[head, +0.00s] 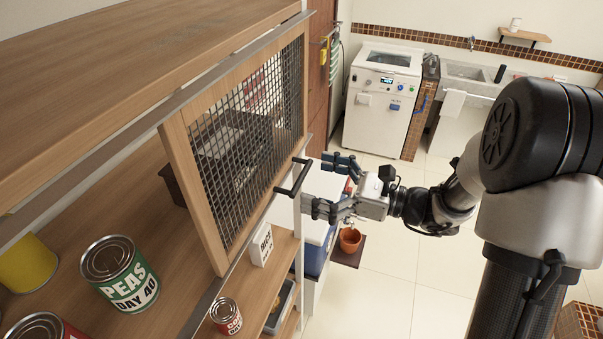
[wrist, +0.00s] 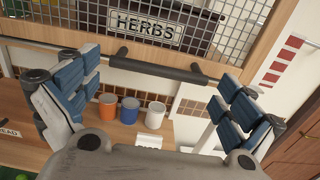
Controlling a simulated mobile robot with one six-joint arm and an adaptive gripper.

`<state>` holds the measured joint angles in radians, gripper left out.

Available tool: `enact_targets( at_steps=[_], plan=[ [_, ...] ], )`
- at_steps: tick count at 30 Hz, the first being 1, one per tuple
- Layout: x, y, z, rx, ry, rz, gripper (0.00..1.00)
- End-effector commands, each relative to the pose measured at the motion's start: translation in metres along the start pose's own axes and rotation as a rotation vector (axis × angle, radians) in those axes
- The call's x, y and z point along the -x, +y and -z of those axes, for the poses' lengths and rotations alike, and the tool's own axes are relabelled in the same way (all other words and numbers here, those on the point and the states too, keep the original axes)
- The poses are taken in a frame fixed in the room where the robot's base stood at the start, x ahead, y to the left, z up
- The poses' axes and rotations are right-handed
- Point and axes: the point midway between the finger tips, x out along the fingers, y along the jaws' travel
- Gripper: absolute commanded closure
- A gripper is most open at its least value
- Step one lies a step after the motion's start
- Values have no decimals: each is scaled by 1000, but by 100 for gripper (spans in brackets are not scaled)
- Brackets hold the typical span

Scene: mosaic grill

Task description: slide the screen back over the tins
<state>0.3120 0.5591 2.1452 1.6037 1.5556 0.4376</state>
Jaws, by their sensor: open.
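The screen is a wire mesh panel in a wooden frame (head: 181,175) on a rail along the shelf front. It stands at the right part of the shelf. Its dark bar handle (head: 293,178) is on its right lower side and also shows in the wrist view (wrist: 157,67). The green peas tin (head: 120,274), a yellow tin (head: 26,264) and a red tin (head: 45,328) stand on the shelf at left, uncovered by it. My gripper (head: 322,186) is open and empty, just off the handle. In the wrist view the handle lies lengthwise across the gap, beyond the fingers.
A dark box labelled HERBS (wrist: 146,27) sits behind the mesh. The lower shelf holds a small red tin (head: 226,316), a white box (head: 262,245) and several cups (wrist: 129,110). A white washer (head: 383,100) stands behind.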

Motion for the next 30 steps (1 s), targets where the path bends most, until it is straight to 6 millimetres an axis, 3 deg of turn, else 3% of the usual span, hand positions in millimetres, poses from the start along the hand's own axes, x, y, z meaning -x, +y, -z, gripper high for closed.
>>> enact_targets(
  at_steps=[6, 17, 30],
  plan=[
    [-27, 0, 0, 1, 0, -2, 0],
    [-32, 0, 0, 1, 0, 1, 0],
    [-32, 0, 0, 1, 0, 0, 28]
  ],
)
